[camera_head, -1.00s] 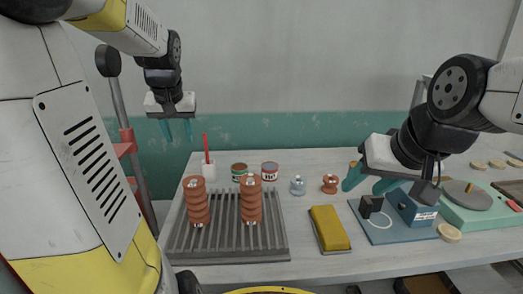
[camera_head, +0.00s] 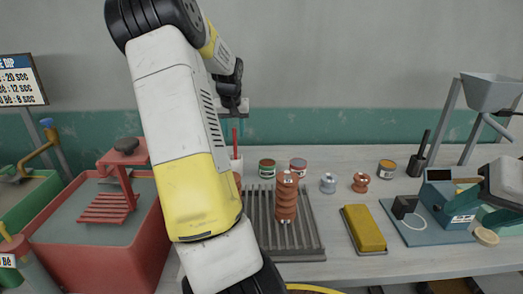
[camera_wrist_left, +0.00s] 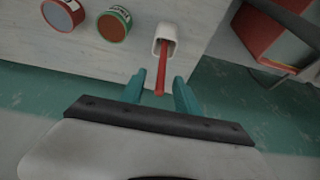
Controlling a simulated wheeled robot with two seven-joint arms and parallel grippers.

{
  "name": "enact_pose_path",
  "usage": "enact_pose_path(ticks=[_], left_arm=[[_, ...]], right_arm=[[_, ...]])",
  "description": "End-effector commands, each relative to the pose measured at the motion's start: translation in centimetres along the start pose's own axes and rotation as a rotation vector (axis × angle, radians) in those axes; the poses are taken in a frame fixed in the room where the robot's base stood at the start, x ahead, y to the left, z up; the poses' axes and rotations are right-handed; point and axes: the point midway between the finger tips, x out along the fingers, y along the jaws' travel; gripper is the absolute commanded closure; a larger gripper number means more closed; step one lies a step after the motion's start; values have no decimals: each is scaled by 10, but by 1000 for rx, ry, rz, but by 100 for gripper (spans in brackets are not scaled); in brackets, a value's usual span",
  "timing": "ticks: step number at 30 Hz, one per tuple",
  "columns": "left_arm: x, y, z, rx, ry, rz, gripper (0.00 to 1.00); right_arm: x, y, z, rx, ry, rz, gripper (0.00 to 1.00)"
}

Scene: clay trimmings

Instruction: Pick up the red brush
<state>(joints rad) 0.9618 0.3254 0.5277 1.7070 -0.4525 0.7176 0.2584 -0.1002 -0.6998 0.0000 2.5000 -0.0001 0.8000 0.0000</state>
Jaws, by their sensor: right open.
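The red brush (camera_head: 234,138) stands upright in a white cup (camera_head: 236,166) at the back left of the table. Its thin red handle sticks up out of the cup. My left gripper (camera_head: 233,124) is at the top of the handle, with its teal fingers apart. In the left wrist view the handle of the brush (camera_wrist_left: 162,72) lies between the two open fingers, with a gap on each side. The white cup (camera_wrist_left: 165,38) is just beyond the fingertips. My right gripper (camera_head: 497,212) is at the right edge, open, partly cut off, above the tools there.
Paint tins (camera_head: 267,168) stand right of the cup. A ribbed rack (camera_head: 312,250) bears a brown ridged piece (camera_head: 287,198); my left arm hides its left part. A yellow block (camera_head: 364,229) lies right of it. A red tub (camera_head: 95,255) stands left of the table.

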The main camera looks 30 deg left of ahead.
Motion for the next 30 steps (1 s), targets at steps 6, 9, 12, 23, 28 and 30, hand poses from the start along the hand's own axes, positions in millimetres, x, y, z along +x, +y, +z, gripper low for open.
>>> enact_pose_path(ticks=[6, 9, 12, 23, 28, 30], left_arm=[[34, -1, 2, 0, -3, 1, 62], [42, -1, 2, 1, -2, 1, 62], [45, -1, 1, 0, 0, 0, 62], [44, -1, 1, 0, 0, 0, 100], [44, -1, 1, 1, 0, 0, 100], [44, -1, 1, 1, 0, 0, 100]], right_arm=[[0, 0, 0, 0, 0, 0, 51], [0, 0, 0, 0, 0, 0, 51], [0, 0, 0, 0, 0, 0, 51], [0, 0, 0, 0, 0, 0, 51], [0, 0, 0, 0, 0, 0, 51], [0, 0, 0, 0, 0, 0, 51]])
